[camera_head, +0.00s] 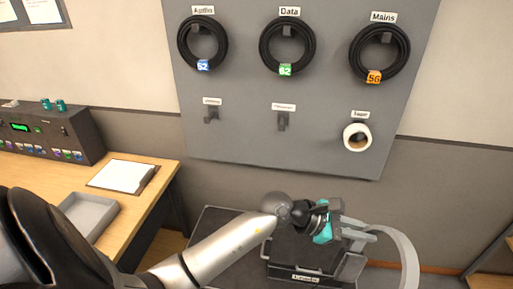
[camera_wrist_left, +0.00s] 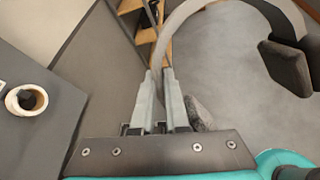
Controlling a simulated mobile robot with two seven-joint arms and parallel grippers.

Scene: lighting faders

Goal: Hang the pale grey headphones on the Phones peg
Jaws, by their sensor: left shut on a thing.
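The pale grey headphones (camera_head: 405,253) are held in my left gripper (camera_head: 362,236), low in front of the board in the head view. In the left wrist view my left gripper (camera_wrist_left: 160,78) is shut on the headphones' band (camera_wrist_left: 240,12); one dark grey ear cup (camera_wrist_left: 287,68) hangs to the right and another is partly hidden behind the fingers. Two bare pegs, a left peg (camera_head: 211,116) and a middle peg (camera_head: 282,122), are on the board's lower row. Their labels are too small to read, so I cannot tell which is Phones. My right gripper is out of view.
Black cable coils hang along the upper row of the grey board (camera_head: 245,155). A tape roll (camera_head: 357,137) hangs on the lower right peg. A wooden desk (camera_head: 150,205) with a grey tray (camera_head: 88,215) and a control console (camera_head: 45,130) stands left. A dark case is below the arm.

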